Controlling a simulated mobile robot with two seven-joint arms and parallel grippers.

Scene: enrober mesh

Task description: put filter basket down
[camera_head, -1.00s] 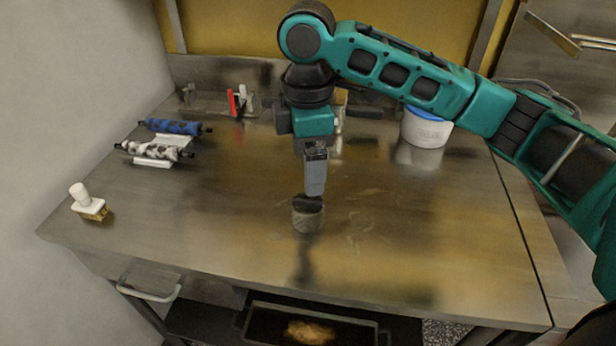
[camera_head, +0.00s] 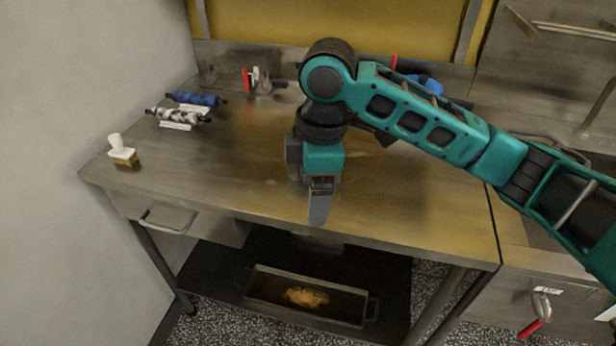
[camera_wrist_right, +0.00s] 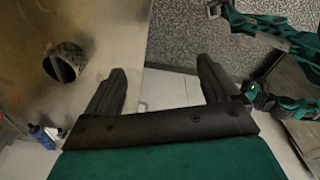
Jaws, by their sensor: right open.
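The filter basket (camera_wrist_right: 65,62) is a short metal cylinder with a dark round opening. In the right wrist view it rests on the steel worktop, left of my right gripper (camera_wrist_right: 162,80), clear of both fingers. The gripper's two dark fingers are spread with nothing between them. In the head view my right gripper (camera_head: 318,212) points down over the front part of the worktop (camera_head: 240,175). The basket cannot be made out there; my arm and gripper cover part of the worktop. My left gripper does not show in the head view.
A white-handled brush (camera_head: 122,150) stands at the worktop's left. Behind it lie a blue roller (camera_head: 195,98) and a black-and-white roller (camera_head: 178,116). A blue-lidded tub (camera_head: 428,83) is partly behind my arm. A tray (camera_head: 262,284) sits on the lower shelf.

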